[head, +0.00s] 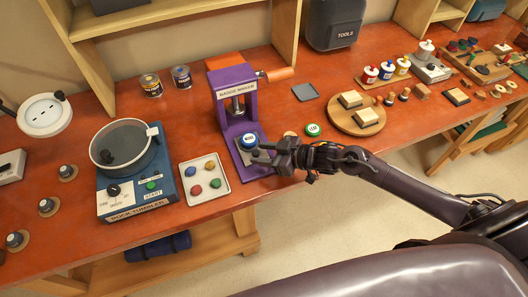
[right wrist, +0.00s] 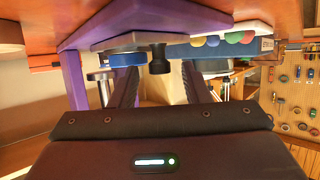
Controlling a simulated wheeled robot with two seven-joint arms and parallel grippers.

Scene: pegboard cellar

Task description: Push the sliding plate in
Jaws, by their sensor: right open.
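The purple badge maker (head: 222,100) stands on the red bench, with an orange handle (head: 278,75) at its upper right. Its grey sliding plate (head: 243,160) is at the front of the base and carries a blue die with a white label (head: 249,141). My right gripper (head: 270,153) is at the plate's front right. In the right wrist view the open right fingers (right wrist: 160,85) point at the plate (right wrist: 150,38), with its small black knob (right wrist: 160,60) between them. Whether they touch the knob is unclear. My left gripper is not in view.
A white tray (head: 190,196) of coloured buttons and the blue rock tumbler (head: 135,193) stand to the left. A green badge (head: 312,130) and a round wooden board (head: 340,121) lie to the right. The bench's front edge runs below my right gripper.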

